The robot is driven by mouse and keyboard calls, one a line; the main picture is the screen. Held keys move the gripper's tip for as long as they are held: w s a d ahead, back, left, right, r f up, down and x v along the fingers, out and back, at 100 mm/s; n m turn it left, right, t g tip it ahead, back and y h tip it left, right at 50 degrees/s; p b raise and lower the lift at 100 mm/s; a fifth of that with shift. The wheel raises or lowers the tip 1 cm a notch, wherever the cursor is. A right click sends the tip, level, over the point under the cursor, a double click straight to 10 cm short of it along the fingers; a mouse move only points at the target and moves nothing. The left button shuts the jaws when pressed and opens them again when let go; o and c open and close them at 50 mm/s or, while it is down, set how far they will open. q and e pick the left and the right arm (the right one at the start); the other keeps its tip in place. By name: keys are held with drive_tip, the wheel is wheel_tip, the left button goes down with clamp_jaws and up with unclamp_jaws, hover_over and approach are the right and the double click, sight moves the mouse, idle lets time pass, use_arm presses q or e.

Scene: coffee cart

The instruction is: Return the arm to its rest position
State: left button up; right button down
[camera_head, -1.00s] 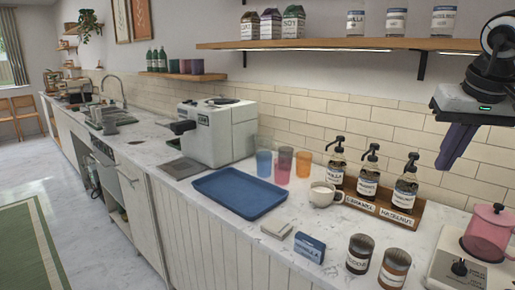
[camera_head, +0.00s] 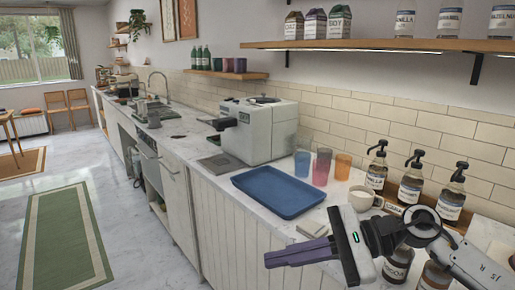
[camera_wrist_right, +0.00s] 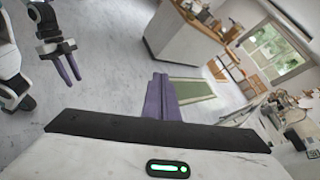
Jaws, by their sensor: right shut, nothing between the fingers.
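My right gripper (camera_head: 300,252) has long purple fingers, shut and empty. In the head view it hangs in front of the counter's front edge at the lower right, pointing left, with my arm coming in from the right. In the right wrist view its purple fingers (camera_wrist_right: 161,98) lie together and point out over the floor. My left gripper (camera_wrist_right: 65,62) shows at the upper left of the right wrist view, its two purple fingers apart with a gap between them. It is not in the head view.
A blue tray (camera_head: 279,193), plastic cups, a white mug (camera_head: 365,199) and pump bottles (camera_head: 411,184) stand on the counter behind my right gripper. A coffee machine (camera_head: 258,131) stands further left. The floor (camera_head: 141,232) left of the counter is open, with a green rug (camera_head: 66,240).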

drive_tip(key=d+f+n+t+h, duration=0.3)
drive_tip(key=f+n+t, duration=0.55)
drive_tip(key=n, duration=0.65)
drive_tip(key=d+f+n+t+h, duration=0.3)
drive_tip(key=f+n+t, duration=0.5)
drive_tip(key=n, duration=0.8)
drive_tip(key=s+d+f+m+g+h, duration=0.3)
drive_tip(key=s+f+m+g, duration=0.1)
drive_tip(key=s+f+m, duration=0.4)
drive_tip(key=s+d+f+m+g+h, duration=0.2)
drive_tip(key=s+f+m+g, duration=0.3)
drive_tip(key=s+f, duration=0.8)
drive_tip(key=d+f+m, duration=0.1)
drive_tip(key=m, duration=0.2)
drive_tip(key=shift+d+f+h, duration=0.15)
drive_tip(key=shift+f+h, duration=0.15)
drive_tip(key=shift+h, duration=0.1)
